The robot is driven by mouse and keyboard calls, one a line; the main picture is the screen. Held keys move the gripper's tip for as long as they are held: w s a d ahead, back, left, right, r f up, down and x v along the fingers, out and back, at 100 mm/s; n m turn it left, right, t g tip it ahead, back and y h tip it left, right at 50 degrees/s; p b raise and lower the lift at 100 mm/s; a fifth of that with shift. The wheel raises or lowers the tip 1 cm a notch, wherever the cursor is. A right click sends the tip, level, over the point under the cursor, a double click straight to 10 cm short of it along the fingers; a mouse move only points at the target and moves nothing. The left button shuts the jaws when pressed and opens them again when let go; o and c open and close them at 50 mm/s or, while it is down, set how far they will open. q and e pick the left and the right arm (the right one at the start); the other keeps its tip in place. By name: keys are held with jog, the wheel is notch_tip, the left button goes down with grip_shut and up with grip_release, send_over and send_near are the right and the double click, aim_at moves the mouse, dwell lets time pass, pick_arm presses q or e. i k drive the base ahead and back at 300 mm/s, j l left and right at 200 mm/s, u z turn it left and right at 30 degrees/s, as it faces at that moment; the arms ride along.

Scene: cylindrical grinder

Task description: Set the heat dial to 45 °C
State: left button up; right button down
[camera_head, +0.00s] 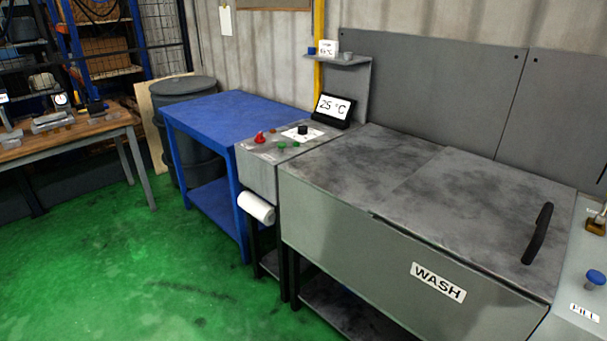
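A black dial (303,130) stands on a white scale plate on the grey control panel (262,170), left of the wash tank. I take it for the heat dial; its markings are too small to read. A tilted display (333,107) behind the panel reads 25 °C. Neither of my grippers shows in the head view.
A grey wash tank (340,205) labelled WASH, with a black lid handle (537,234), fills the right. A blue table (230,110) adjoins the panel's left. A paper roll (256,208) hangs on the panel's front. A wooden workbench (70,135) stands far left. Green floor (150,260) is clear in front.

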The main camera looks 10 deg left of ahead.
aim_at(302, 130)
jog(key=u, duration=0.3)
jog(key=i, duration=0.55)
jog(key=i+j+z, duration=0.25)
jog(key=i+j, duration=0.25)
jog(key=j, duration=0.15)
